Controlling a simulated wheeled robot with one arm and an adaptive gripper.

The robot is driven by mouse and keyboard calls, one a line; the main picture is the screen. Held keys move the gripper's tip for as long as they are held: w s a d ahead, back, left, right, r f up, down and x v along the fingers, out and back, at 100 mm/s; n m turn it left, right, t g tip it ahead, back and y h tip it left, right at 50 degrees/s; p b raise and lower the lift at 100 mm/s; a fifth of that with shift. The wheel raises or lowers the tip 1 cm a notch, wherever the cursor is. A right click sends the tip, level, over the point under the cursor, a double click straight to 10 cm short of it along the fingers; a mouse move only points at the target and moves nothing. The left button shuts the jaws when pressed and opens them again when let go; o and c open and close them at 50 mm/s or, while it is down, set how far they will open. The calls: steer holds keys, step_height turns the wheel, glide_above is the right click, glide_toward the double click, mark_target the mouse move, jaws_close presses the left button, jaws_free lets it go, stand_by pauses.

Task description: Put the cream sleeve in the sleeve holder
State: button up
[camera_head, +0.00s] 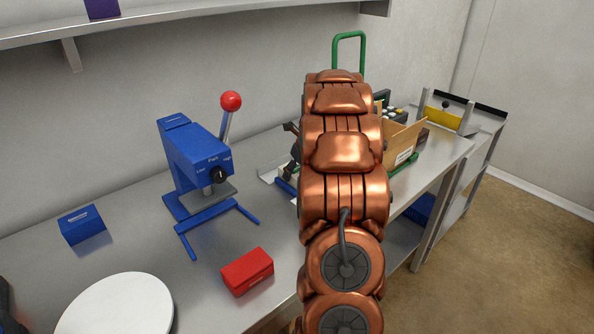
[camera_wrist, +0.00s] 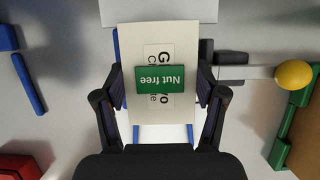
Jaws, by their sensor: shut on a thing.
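The cream sleeve (camera_wrist: 160,112) is a flat pale panel with dark print, seen in the wrist view between the fingers of my gripper (camera_wrist: 162,82). A green label reading "Nut free" (camera_wrist: 166,79) lies across its middle and covers part of the print. My gripper is shut on the sleeve. Blue bars (camera_wrist: 188,134) show below and beside the sleeve, with a pale plate (camera_wrist: 172,10) beyond its top edge. I cannot tell whether these belong to the sleeve holder or whether the sleeve touches them. In the head view my arm hides most of this spot.
A blue press (camera_head: 198,160) with a red-knobbed lever stands left of my arm. A red box (camera_head: 247,271), a blue box (camera_head: 81,224) and a white disc (camera_head: 118,309) are on the steel bench. A yellow knob (camera_wrist: 294,74) and green frame (camera_wrist: 279,152) lie close right of my gripper.

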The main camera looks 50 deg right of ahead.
steer(key=o, duration=0.9)
steer(key=v, duration=1.2)
steer(key=shift+s, duration=0.1)
stand_by(0.4)
